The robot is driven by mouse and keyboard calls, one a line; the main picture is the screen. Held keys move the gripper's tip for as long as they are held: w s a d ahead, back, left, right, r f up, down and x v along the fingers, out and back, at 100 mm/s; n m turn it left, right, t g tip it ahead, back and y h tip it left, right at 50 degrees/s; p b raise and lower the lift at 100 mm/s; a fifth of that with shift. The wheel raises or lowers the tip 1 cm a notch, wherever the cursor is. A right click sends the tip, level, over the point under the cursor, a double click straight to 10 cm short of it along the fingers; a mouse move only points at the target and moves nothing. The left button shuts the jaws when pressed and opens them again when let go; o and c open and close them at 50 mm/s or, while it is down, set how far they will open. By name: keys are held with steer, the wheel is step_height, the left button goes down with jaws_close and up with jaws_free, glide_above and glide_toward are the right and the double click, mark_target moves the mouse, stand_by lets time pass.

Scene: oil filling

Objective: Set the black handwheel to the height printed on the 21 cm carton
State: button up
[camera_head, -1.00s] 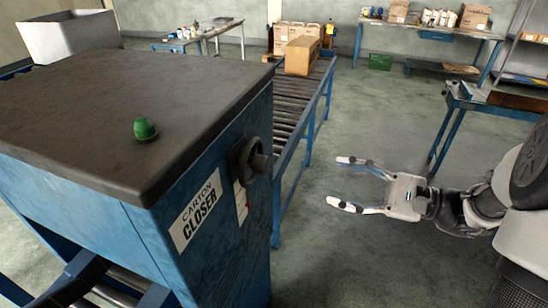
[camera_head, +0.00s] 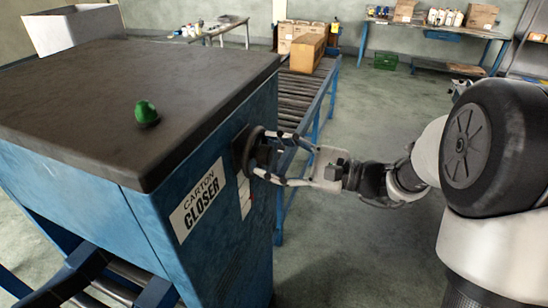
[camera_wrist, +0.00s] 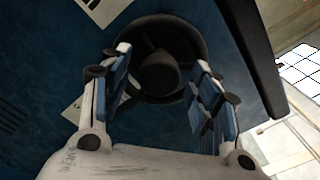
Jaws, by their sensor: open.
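The black handwheel (camera_head: 250,150) sits on the side of the blue carton closer, near its top edge. In the wrist view the round handwheel (camera_wrist: 162,38) and its hub lie ahead, between the fingers. My gripper (camera_head: 269,154) is open, with its fingertips at the wheel, one on the upper side and one on the lower. In the wrist view my gripper (camera_wrist: 160,75) has its fingers spread on either side of the hub; I cannot tell whether they touch it. A brown carton (camera_head: 307,53) stands on the roller conveyor; no printed height on it is readable.
The carton closer (camera_head: 240,235) has a dark top with a green button (camera_head: 147,112). A white box (camera_head: 75,30) stands behind it. The roller conveyor (camera_head: 318,90) runs away behind the wheel. Open floor (camera_head: 350,240) lies right of the closer.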

steer(key=shift+c, duration=0.3)
steer(key=c, duration=1)
steer(key=shift+p, duration=0.35)
steer(key=m+p, duration=0.1)
steer(key=p, duration=0.1)
steer(key=m+p, duration=0.1)
steer(key=shift+r+m+p, duration=0.25)
steer(key=shift+m+p, duration=0.1)
steer(key=shift+m, duration=0.05)
steer(key=m+p, duration=0.4)
steer(key=p, duration=0.2)
steer(key=shift+m, duration=0.3)
steer(key=m+p, duration=0.4)
steer(key=p, duration=0.1)
steer(key=m+p, duration=0.4)
steer(key=shift+f, duration=0.2)
steer(key=shift+m, duration=0.3)
